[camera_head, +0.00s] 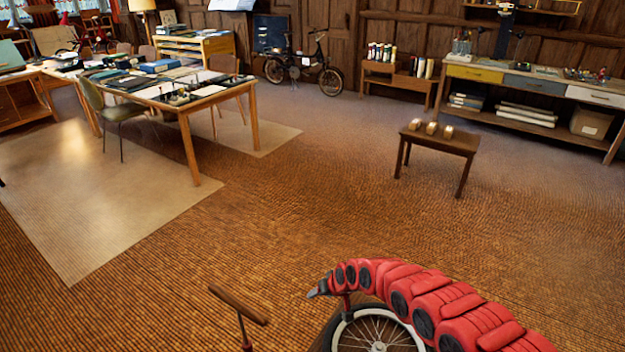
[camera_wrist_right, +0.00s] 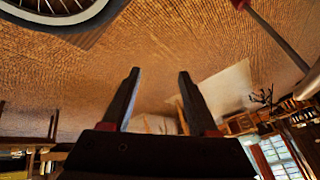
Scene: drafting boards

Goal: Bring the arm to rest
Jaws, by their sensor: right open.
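My right arm (camera_head: 425,300) is a chain of red padded segments at the lower right of the head view. It arches up and bends to the left. My right gripper (camera_head: 318,291) is the small dark tip at its left end, over the brown ribbed floor. In the right wrist view the two dark fingers of this gripper (camera_wrist_right: 158,76) stand well apart with nothing between them. It is open and empty, and touches nothing that I can see. My left gripper is in neither view.
A low wooden stool (camera_head: 440,142) with small blocks stands ahead on the right. A cluttered drafting table (camera_head: 215,100) stands on a pale mat (camera_head: 100,215) at the left. A bicycle (camera_head: 305,68) and a long workbench (camera_head: 535,88) are at the back. The middle floor is clear.

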